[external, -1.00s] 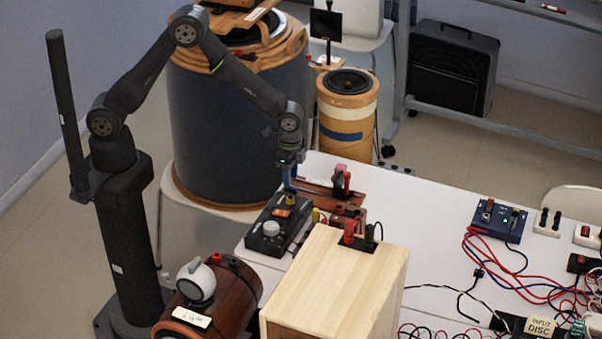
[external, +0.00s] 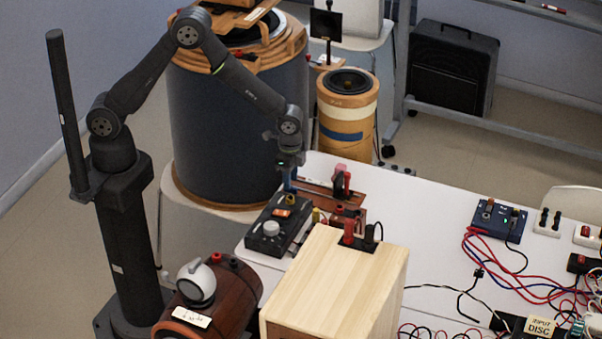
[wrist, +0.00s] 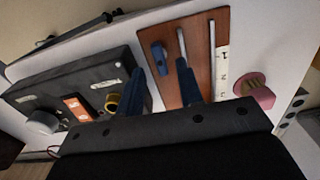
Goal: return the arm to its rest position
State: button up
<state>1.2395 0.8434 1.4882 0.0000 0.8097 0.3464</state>
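My arm (external: 245,88) rises from its dark column, bends at a high elbow and reaches down to the right. My gripper (external: 289,183) points down over the back edge of the black control box (external: 266,240), near the brown slider board. In the wrist view my gripper (wrist: 162,78) has two blue fingers spread apart with nothing held between them. The control box also shows in the wrist view (wrist: 75,72), left of the fingers, with a grey knob, an orange switch and a brass knob. The gripper's exact height above the box is hard to tell.
The brown board (wrist: 196,40) with a blue slider knob (wrist: 158,58) lies by the fingers, with a pink knob (wrist: 255,92) to its right. A pale wooden box (external: 335,285) and a brown cylinder (external: 235,290) stand in front. A large grey drum (external: 225,130) stands behind my arm.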

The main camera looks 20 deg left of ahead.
notch_tip(320, 180, up, 15)
notch_tip(320, 180, down, 18)
jog(key=shift+r, duration=0.2)
jog(key=shift+f+n, duration=0.1)
jog(key=shift+n, duration=0.2)
jog(key=n, duration=0.9)
dwell(0.6)
